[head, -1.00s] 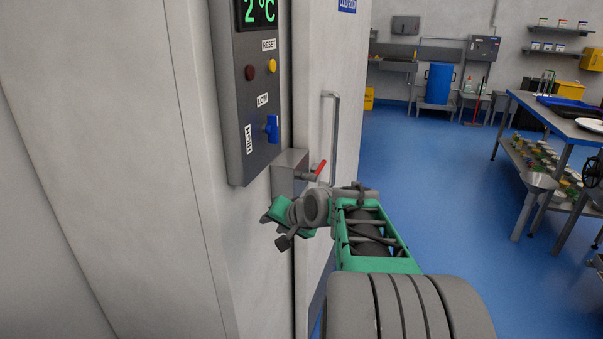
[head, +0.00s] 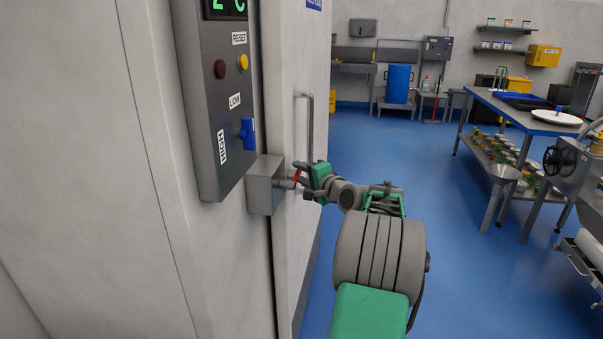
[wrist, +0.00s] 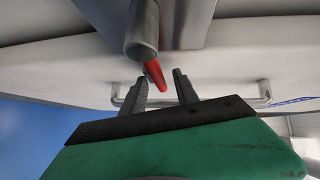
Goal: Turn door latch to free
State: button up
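The door latch is a small red-tipped lever (head: 296,176) on a grey metal box (head: 263,186) fixed beside the door's edge. In the wrist view the red lever (wrist: 154,76) sticks out from a grey round shaft and slants down to the right. My gripper (head: 300,180) is at the latch, its green body just right of it. In the wrist view my gripper (wrist: 160,82) has its two dark fingers apart, with the red tip between them, nearer the left finger. I cannot tell whether a finger touches it.
A control panel (head: 215,110) with a blue switch (head: 247,133) is on the wall left of the latch. A vertical door handle (head: 310,125) stands just above and behind my gripper. Blue floor (head: 400,170) lies open to the right, before a steel table (head: 510,108).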

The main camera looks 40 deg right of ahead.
jog(key=shift+c, duration=0.4)
grip_shut()
dwell(1.0)
